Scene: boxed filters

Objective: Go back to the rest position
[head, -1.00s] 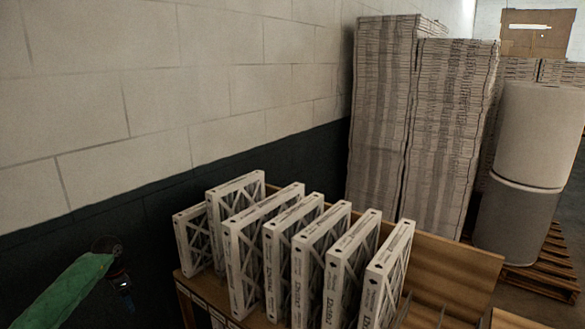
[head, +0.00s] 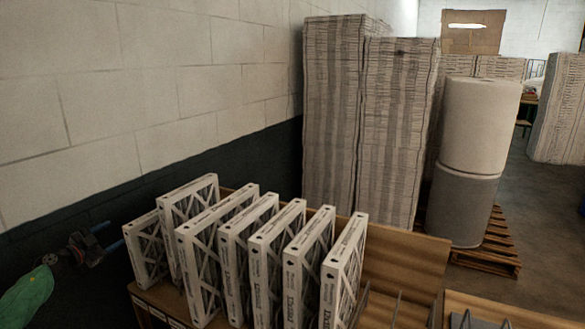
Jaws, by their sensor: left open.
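My left gripper (head: 108,238) is at the lower left of the head view, beside the dark lower part of the wall. Its arm comes in with a green sleeve (head: 25,298). It points to the right, with its fingers apart and nothing seen between them. In the picture its tips come close to the leftmost boxed filter (head: 146,250); I cannot tell whether they touch. My right gripper is not in view.
Several white-framed filters (head: 252,262) stand upright in a row in a wooden rack (head: 400,262). Tall stacks of flat cartons (head: 335,120) stand behind. Two large rolls (head: 480,125) sit on a pallet (head: 490,250). The floor at the right (head: 545,220) is clear.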

